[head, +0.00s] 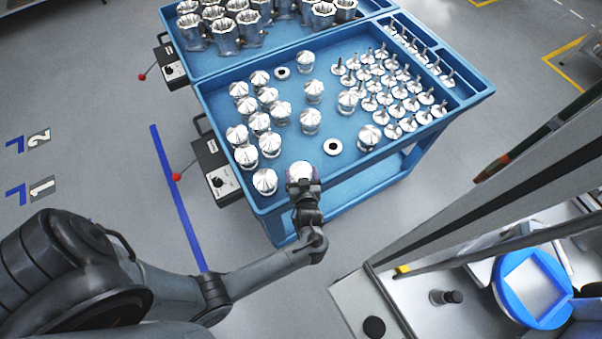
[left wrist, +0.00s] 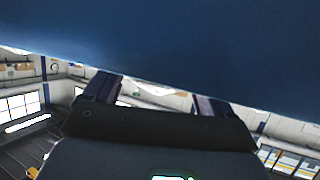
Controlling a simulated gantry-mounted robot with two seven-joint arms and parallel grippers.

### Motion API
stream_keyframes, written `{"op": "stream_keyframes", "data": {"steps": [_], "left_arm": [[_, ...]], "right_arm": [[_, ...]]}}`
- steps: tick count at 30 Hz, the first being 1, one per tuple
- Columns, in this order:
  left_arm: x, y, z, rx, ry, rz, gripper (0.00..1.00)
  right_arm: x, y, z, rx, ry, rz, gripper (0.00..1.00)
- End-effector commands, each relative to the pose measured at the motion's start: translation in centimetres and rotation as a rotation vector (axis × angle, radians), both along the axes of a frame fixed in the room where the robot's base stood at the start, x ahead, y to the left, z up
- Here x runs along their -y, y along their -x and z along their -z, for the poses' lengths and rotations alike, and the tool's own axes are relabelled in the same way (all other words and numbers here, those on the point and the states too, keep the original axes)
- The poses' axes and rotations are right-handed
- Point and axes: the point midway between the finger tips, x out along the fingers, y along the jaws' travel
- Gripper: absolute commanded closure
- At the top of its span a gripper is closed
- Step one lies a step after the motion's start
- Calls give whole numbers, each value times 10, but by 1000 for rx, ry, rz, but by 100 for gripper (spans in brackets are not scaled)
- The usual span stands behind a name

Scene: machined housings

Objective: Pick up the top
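Several silver cone-shaped tops stand in the left and middle of the blue cart's front tray (head: 375,183), such as one at the front left (head: 265,181) and one at the right (head: 368,137). Another silver top (head: 299,169) shows right at my left gripper (head: 302,182), by the tray's near edge. My left gripper partly covers it, and I cannot tell whether they touch. In the left wrist view the two fingers (left wrist: 158,95) stand wide apart with nothing visible between them; a dark blue surface hides their tips. My right gripper is not in view.
Several silver stemmed parts (head: 395,90) fill the tray's right side. Two ring-shaped parts, one near the middle (head: 333,147), lie among the tops. Machined housings (head: 225,35) stand in the back tray. A control box (head: 215,172) with a red-knobbed lever hangs at the cart's left.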

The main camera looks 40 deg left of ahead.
Motion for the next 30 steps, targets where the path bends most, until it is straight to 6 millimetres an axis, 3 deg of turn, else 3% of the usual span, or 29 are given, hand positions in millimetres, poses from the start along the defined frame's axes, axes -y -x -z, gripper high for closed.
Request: {"op": "stream_keyframes", "data": {"steps": [3,16,30], "left_arm": [[0,0,-1,2,-1,0,54],[0,0,-11,3,1,-1,54],[0,0,-83,4,1,1,54]], "right_arm": [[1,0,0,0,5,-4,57],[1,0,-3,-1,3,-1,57],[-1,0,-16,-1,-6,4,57]]}}
